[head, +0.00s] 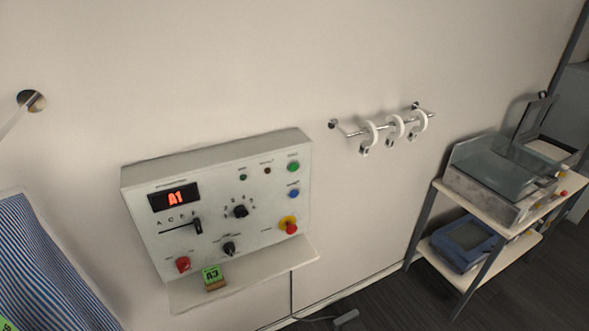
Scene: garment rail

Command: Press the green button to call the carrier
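The green button (293,166) is at the upper right of a pale control box (215,215) on the wall. A blue button (294,193) and a red knob on a yellow base (289,225) are below it. A small display (174,197) on the box reads "A1" in red. No carrier can be made out for certain. Neither of my grippers shows in the head view.
A ledge under the box holds a green card marked "A3" (211,273). A short wall rail (388,126) carries white rings. A shelf cart (437,186) with equipment stands at right. Blue striped fabric (40,262) hangs at left. The wall before the box looks clear.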

